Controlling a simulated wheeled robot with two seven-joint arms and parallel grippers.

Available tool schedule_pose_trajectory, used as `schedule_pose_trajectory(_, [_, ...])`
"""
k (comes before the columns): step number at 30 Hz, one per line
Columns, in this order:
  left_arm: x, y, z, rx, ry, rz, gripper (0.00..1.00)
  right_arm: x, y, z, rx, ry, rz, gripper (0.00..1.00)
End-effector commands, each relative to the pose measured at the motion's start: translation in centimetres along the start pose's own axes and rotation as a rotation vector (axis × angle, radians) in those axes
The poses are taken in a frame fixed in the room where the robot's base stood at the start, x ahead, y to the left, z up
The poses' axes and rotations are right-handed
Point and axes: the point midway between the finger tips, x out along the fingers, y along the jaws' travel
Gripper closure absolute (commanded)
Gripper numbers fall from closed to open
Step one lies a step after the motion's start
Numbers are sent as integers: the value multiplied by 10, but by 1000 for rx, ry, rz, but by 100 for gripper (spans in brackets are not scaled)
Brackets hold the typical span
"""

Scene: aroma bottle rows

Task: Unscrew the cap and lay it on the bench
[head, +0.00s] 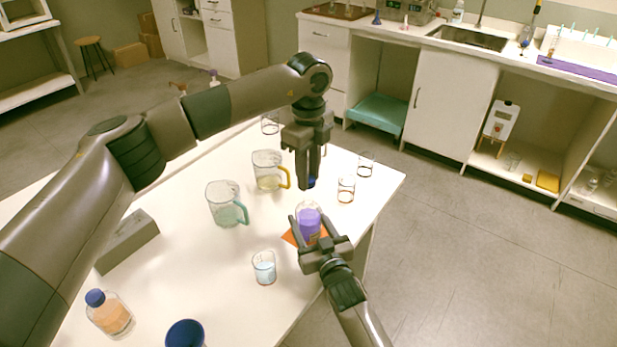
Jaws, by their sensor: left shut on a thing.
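A clear bottle of purple liquid (308,228) stands upright on an orange mat (289,238) near the right side of the white bench (210,285). Its top shows no cap. My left gripper (309,174) points down above the bottle, shut on a small dark blue cap (311,183), which is apart from the bottle. My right gripper (309,217) comes from the lower right with one finger on each side of the bottle. I cannot tell whether its fingers press on the glass.
A jug with a yellow handle (267,171), a jug with a teal handle (223,207) and a beaker of pale blue liquid (264,268) stand left of the bottle. A blue-capped orange bottle (110,315) and a grey block (128,241) are at left.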

Motion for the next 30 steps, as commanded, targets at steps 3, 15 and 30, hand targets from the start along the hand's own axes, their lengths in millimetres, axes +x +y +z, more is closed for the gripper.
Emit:
schedule_pose_trajectory(3, [0, 0, 0, 0, 0, 0, 100, 0, 0, 0, 0, 0, 0, 100])
schedule_pose_trajectory(15, [0, 0, 0, 0, 0, 0, 100, 0, 0, 0, 0, 0, 0, 25])
schedule_pose_trajectory(30, [5, 0, 0, 0, 0, 0, 100, -49, 0, 2, 1, 0, 0, 25])
